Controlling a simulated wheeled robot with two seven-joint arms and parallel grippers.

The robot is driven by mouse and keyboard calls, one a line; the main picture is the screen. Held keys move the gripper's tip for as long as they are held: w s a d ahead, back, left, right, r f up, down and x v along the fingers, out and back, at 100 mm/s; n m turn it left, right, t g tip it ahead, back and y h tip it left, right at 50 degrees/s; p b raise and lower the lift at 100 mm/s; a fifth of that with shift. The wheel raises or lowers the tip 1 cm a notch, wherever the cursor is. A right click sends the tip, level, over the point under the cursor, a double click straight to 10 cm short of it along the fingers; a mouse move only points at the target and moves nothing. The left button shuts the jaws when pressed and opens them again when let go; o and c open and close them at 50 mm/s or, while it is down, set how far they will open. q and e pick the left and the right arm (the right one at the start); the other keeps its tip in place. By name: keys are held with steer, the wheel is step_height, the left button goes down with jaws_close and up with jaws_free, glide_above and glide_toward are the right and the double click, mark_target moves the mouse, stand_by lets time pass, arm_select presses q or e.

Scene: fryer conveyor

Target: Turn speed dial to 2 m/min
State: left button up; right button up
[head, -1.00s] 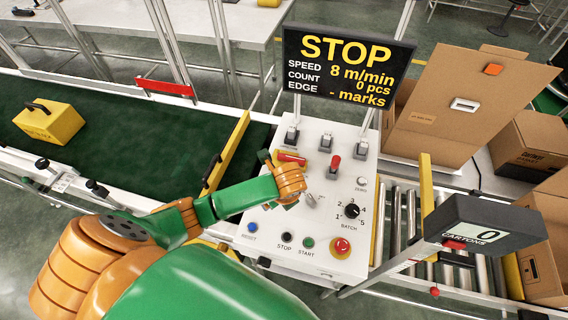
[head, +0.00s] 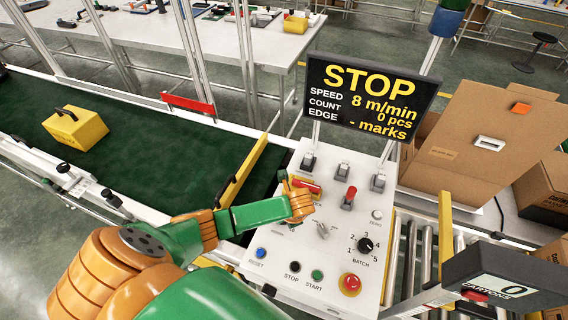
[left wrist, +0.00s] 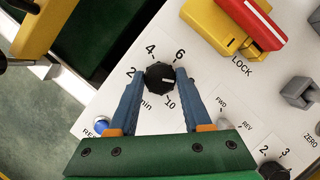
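The speed dial (left wrist: 159,77) is a black knob in the left wrist view, with printed marks 2, 4, 6 and 10 visible around it. Its white pointer line points right, between 6 and 10, where the right-hand finger covers the panel. My left gripper (left wrist: 159,73) has its two blue fingers on either side of the knob; I cannot tell whether they touch it. In the head view my orange wrist (head: 300,205) hides the dial and fingers. The display (head: 368,98) reads STOP, speed 8 m/min, 0 pcs. My right gripper is not in view.
The white panel (head: 330,275) also carries a red switch on a yellow lock (left wrist: 240,25), a FWD/REV switch (left wrist: 225,119), a batch dial (head: 365,245), a red stop button (head: 350,284) and a green start button (head: 317,275). A yellow case (head: 75,128) sits on the green belt.

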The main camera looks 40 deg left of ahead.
arm_select(q)
jaws_close()
steer(key=shift+n, duration=0.3)
